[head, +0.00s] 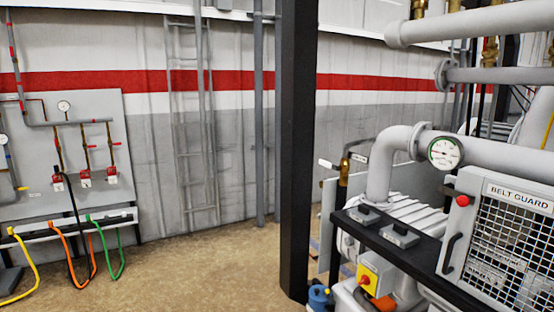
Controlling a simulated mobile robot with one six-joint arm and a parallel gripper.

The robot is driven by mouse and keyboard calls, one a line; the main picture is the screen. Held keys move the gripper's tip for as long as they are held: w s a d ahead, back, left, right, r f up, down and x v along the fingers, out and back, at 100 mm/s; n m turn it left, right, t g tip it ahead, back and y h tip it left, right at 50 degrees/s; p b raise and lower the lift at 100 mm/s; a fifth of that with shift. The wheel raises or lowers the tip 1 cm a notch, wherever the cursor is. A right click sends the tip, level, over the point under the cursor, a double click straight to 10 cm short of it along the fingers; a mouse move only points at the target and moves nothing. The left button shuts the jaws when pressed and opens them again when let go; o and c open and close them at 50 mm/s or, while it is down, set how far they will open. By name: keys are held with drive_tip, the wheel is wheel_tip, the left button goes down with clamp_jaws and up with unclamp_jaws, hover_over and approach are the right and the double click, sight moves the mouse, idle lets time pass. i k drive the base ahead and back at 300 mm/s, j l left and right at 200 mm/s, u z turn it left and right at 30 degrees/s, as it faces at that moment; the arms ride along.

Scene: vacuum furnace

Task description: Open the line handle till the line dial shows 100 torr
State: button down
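My gripper is not in view.
A black post (295,150) stands left of the valve. A belt guard (505,240) and a yellow box with a red knob (369,279) are at lower right. A panel with gauges (70,150) and coloured hoses is at left. The floor (190,270) between is clear.

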sight(324, 164)
drive_tip(key=i+j+u, duration=0.15)
drive_tip(key=i, duration=0.4)
drive_tip(key=i+j+u, duration=0.2)
drive_tip(key=i, duration=0.35)
drive_tip(key=l, duration=0.1)
